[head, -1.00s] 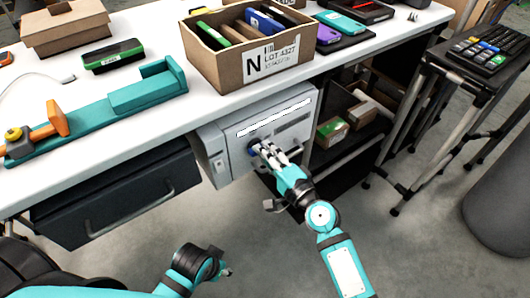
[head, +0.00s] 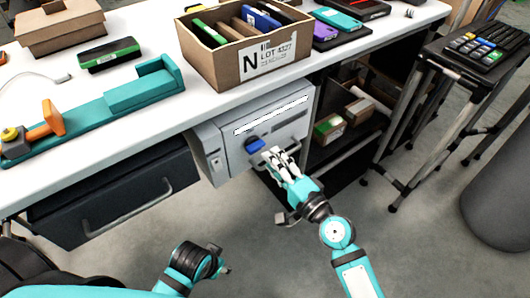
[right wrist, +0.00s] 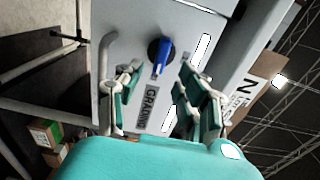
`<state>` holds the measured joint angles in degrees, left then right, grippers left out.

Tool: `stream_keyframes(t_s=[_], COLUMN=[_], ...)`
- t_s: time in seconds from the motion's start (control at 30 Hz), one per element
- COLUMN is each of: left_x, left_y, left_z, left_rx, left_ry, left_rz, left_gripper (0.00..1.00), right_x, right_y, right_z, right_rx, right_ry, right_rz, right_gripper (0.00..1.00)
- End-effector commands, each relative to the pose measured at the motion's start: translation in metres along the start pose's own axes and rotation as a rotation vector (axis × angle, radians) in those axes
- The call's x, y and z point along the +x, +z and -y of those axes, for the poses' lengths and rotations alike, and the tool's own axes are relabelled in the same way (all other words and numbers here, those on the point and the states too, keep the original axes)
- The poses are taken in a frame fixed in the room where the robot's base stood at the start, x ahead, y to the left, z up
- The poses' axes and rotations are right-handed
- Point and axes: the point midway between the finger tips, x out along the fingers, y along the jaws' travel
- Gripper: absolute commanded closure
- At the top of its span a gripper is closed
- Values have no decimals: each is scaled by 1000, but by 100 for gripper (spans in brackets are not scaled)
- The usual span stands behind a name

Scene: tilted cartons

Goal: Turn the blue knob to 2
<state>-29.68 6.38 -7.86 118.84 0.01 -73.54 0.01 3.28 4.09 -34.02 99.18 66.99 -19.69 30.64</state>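The blue knob (head: 255,145) is on the front of a grey box-shaped unit (head: 225,150) under the workbench. In the right wrist view the knob (right wrist: 161,55) has a dark round base and a blue bar; a label reading "GRADING" is beside it. Its numbers are too small to read. My right gripper (head: 274,156) is just right of and below the knob, apart from it. In the right wrist view its fingers (right wrist: 155,85) are spread with the knob beyond the gap between them. My left gripper (head: 226,271) is low in front of the bench, away from the unit; its fingers are too small to judge.
A carton (head: 215,62) with several items stands on the bench (head: 150,105) above the unit. A dark drawer (head: 110,195) with a handle is to the left, a shelf with small boxes (head: 328,128) to the right. The floor in front is clear.

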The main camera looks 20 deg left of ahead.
Motion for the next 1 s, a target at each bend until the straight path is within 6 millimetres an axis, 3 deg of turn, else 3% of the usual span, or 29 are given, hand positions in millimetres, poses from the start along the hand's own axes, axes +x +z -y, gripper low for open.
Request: stream_keyframes(t_s=[0.2, 0.4, 1.0], left_x=[0, 0, 0], left_y=[0, 0, 0], left_z=[0, 0, 0], left_rx=[0, 0, 0], left_ry=[0, 0, 0], left_rz=[0, 1, 1], left_gripper=[66, 66, 66], right_x=[-46, -68, -72], right_y=[0, 0, 0], right_z=[-1, 0, 0], right_rx=[0, -1, 1], right_ry=[3, 1, 0], right_rz=[0, -1, -1], right_gripper=[62, 62, 62])
